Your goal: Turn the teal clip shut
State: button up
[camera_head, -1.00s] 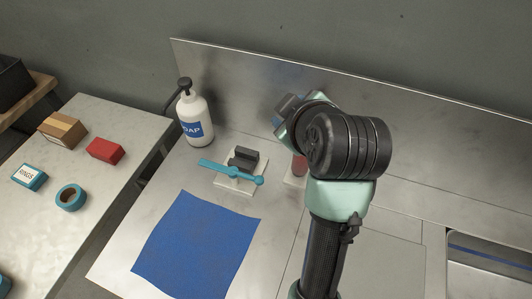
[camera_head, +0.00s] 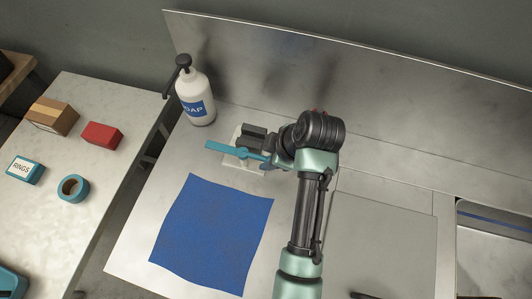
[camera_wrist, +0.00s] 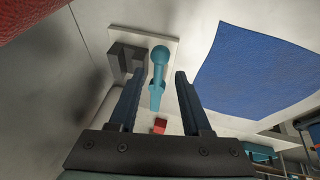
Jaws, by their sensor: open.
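In the wrist view the clip's knob (camera_wrist: 159,55) and arm point between the fingers of my gripper (camera_wrist: 159,75). The fingers are open, one on each side of the lever, with gaps visible. I cannot tell any contact. The dark block (camera_wrist: 124,60) is close to the left finger.
A soap bottle (camera_head: 196,98) stands behind the clip to the left. A blue cloth (camera_head: 212,235) lies in front. A red thing (camera_wrist: 25,15) fills the wrist view's upper left corner. A side table (camera_head: 95,175) on the left holds boxes and a teal tape roll (camera_head: 73,188).

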jog(key=shift+x, duration=1.15)
grip_shut()
dwell(0.6)
